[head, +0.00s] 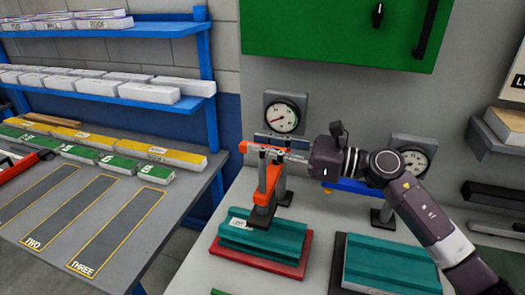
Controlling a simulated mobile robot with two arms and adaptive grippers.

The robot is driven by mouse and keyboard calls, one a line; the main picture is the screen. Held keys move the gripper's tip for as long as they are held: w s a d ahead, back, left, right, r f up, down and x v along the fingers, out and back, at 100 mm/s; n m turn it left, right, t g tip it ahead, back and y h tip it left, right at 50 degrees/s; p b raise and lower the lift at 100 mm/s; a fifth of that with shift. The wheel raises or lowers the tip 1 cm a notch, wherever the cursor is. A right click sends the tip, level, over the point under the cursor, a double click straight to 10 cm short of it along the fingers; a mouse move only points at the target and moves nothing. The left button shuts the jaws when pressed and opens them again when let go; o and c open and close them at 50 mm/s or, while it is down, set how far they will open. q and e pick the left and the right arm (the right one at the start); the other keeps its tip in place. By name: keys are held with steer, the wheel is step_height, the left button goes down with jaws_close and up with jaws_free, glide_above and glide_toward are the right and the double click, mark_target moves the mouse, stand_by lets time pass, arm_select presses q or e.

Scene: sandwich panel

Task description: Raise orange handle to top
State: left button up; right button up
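The orange handle (268,183) is part of a clamp standing over a ribbed teal panel (262,236) on a red base (303,262). Its orange parts show as an upright piece and a short piece to the left, beside the fingertips. My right gripper (272,149) reaches in from the right, level with the upper part of the handle. Its grey fingers overlap the top of the clamp. Whether they are closed on the handle or only beside it cannot be told. My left gripper is not in view.
A round gauge (283,115) is on the wall close behind my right gripper; a second gauge (411,158) is behind my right arm. Another teal panel (385,263) lies to the right. A grey table (150,185) and blue shelving (205,60) are left. A green cabinet (330,35) hangs above.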

steer(key=shift+o, duration=1.1)
steer(key=shift+s+f, duration=0.1)
steer(key=shift+f, duration=0.15)
steer(key=shift+d, duration=0.15)
steer(key=v, duration=1.1)
steer(key=shift+s+d, duration=0.2)
steer(key=shift+d, duration=0.1)
steer(key=shift+r, duration=0.25)
